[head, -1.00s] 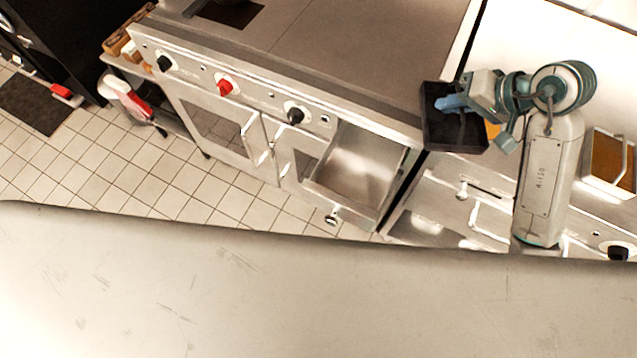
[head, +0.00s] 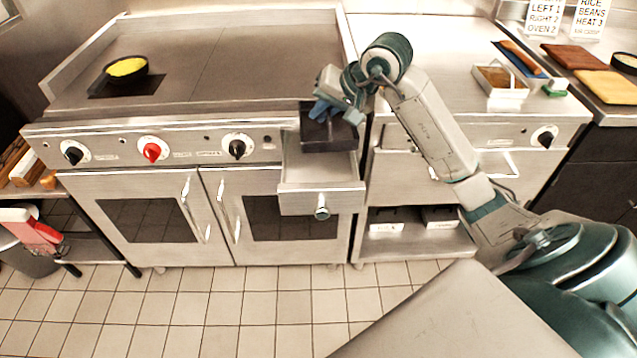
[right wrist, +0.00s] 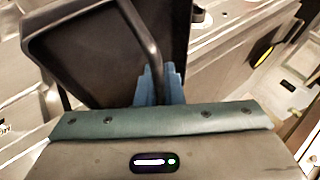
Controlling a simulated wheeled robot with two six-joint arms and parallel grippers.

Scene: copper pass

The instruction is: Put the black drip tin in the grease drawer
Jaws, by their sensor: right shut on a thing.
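The black drip tin (head: 328,138) is a dark square tray with a bar handle. My right gripper (head: 328,112) is shut on it and holds it over the back part of the open grease drawer (head: 322,172). The drawer is a steel box pulled out below the griddle's control panel, with a round knob on its front. The tin hides the rear of the drawer. In the right wrist view the tin (right wrist: 110,60) is tilted in the picture and the blue fingers (right wrist: 158,88) close on its handle. My left gripper is not in view.
The griddle top (head: 230,60) holds a pan of yellow food (head: 126,68) at left. Control knobs (head: 152,150) line the panel left of the drawer. A steel container (head: 500,80) and boards (head: 606,86) are at right. Open tiled floor lies in front.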

